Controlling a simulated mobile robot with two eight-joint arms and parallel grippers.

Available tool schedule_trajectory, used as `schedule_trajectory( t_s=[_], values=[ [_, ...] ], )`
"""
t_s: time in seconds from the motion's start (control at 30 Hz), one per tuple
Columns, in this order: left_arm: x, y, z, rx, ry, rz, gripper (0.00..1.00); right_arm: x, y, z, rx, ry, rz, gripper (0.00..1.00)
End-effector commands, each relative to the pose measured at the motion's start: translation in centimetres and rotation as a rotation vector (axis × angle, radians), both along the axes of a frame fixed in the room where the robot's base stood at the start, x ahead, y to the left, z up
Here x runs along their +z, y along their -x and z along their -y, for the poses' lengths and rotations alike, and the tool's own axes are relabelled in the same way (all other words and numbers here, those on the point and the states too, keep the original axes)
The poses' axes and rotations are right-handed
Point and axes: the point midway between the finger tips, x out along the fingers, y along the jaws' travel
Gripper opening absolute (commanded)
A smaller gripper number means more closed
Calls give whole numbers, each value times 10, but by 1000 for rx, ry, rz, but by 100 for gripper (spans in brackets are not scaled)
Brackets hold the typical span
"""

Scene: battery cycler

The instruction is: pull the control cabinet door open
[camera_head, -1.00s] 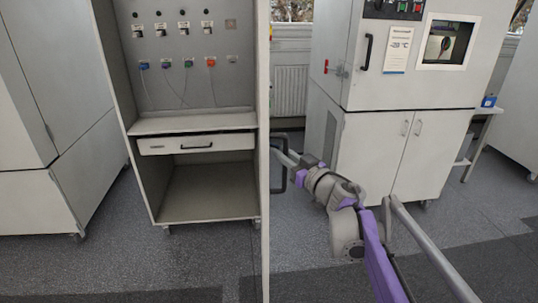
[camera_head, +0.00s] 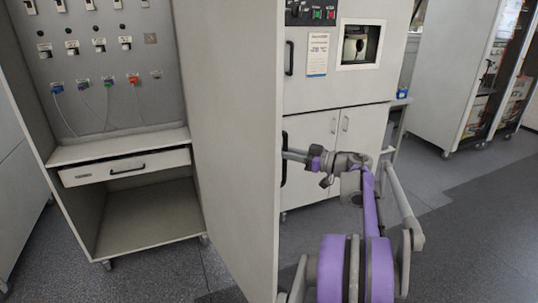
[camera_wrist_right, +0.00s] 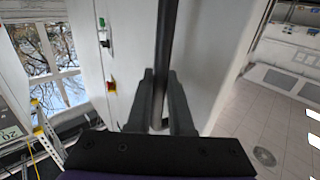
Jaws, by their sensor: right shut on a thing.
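The control cabinet (camera_head: 118,145) stands at the left in the head view, with its inside exposed. Its pale door (camera_head: 236,130) stands swung out from the cabinet's right side, and its inner face shows. The black door handle (camera_head: 284,165) is on the far side of the door, partly hidden by the door edge. My right gripper (camera_head: 290,155) is at this handle, its fingers mostly hidden in the head view. In the right wrist view, both fingers (camera_wrist_right: 160,80) are shut around the dark handle bar (camera_wrist_right: 167,35). My left gripper is in no view.
A drawer (camera_head: 125,168) and an empty lower bay are inside the cabinet. A white test chamber (camera_head: 335,100) with double lower doors stands behind my right arm. More tall cabinets (camera_head: 450,75) stand at the back right. Grey floor at the right is clear.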

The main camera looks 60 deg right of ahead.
Motion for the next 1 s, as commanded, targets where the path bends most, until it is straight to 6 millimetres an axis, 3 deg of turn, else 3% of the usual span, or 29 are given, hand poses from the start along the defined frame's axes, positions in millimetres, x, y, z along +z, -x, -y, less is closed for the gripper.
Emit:
schedule_trajectory(
  t_s=[0.57,0.6,0.73,1.0],
  values=[
    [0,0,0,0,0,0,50,-5,10,9,18,1,-10,0],
    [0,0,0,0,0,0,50,-5,10,9,18,1,-10,24],
    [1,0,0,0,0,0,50,-4,9,9,17,1,-8,47],
    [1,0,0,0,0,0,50,-3,8,9,17,1,-5,50]
  ],
)
